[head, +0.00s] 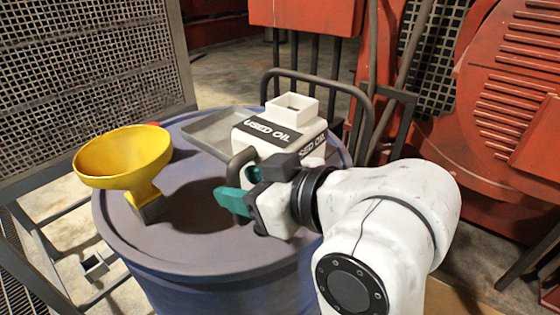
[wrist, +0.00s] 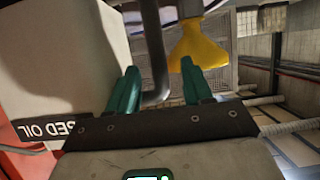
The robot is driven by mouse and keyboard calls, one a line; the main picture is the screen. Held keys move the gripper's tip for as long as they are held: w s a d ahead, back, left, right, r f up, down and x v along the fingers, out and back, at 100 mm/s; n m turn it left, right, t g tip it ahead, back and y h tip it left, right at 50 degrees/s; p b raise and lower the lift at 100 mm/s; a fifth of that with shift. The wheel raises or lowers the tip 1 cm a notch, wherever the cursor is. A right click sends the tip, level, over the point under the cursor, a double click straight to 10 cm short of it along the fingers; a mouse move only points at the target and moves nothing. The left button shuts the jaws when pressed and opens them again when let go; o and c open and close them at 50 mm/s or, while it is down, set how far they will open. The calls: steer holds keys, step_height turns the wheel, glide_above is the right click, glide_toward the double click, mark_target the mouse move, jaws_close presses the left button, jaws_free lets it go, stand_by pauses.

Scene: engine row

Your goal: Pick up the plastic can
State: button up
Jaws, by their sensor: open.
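The plastic can (head: 262,138) is white with a dark "USED OIL" band and a square open neck. It stands upright on the blue drum (head: 190,245). Its dark grey handle (head: 238,163) curves out on the near left side. My gripper (head: 234,198) is open at the handle, its teal fingers partly hiding the can's lower front. In the wrist view the can (wrist: 60,60) fills the left side. The bent handle (wrist: 154,50) shows between the two spread fingers of my gripper (wrist: 160,72); I cannot tell whether they touch it.
A yellow funnel (head: 125,158) stands on the drum at the left. A shallow grey metal tray (head: 205,130) lies behind the can. A bent metal rail (head: 335,88) rises behind the drum, with red machinery (head: 510,110) at the right. A mesh panel (head: 85,60) stands at the left.

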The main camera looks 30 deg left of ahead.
steer(key=shift+a+f, duration=0.3)
steer(key=shift+a, duration=0.3)
steer(key=shift+c, duration=0.4)
jaws_close()
steer(key=shift+r, duration=0.15)
stand_by(0.5)
